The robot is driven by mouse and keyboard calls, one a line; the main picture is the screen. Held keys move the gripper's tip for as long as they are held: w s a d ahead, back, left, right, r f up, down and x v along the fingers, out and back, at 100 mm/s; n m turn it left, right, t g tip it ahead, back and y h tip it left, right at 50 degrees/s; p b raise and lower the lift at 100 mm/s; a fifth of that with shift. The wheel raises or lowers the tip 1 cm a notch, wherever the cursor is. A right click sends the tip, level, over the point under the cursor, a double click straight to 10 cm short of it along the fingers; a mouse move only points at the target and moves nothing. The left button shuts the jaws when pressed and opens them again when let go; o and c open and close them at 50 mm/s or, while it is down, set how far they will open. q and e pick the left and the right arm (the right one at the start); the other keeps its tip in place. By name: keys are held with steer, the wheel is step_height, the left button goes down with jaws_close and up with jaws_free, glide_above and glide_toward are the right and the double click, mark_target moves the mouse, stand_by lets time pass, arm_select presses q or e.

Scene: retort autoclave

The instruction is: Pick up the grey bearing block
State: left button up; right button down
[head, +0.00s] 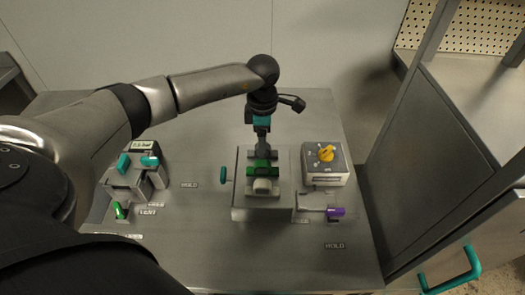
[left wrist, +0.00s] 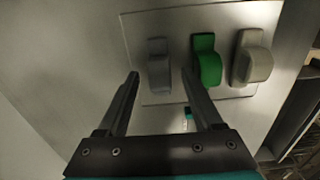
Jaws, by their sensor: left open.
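The grey bearing block (left wrist: 158,65) stands in a row on a pale plate, beside a green block (left wrist: 207,62) and an off-white block (left wrist: 252,60). In the head view the green block (head: 263,171) and off-white block (head: 263,187) show in front of my left gripper (head: 262,150), which hides much of the grey block. In the left wrist view my left gripper (left wrist: 160,74) is open, its two fingertips appearing on either side of the grey block. Nothing is held. Whether the fingers touch the block cannot be told. My right gripper is not in view.
A box with a yellow knob (head: 326,153) stands right of the blocks, with a purple handle (head: 336,212) in front. A teal knob (head: 223,175) is at their left. A fixture with teal handles (head: 132,180) stands farther left. The metal table front (head: 270,255) is clear.

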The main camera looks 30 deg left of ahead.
arm_select(q)
steer(key=shift+f, duration=0.55)
jaws_close()
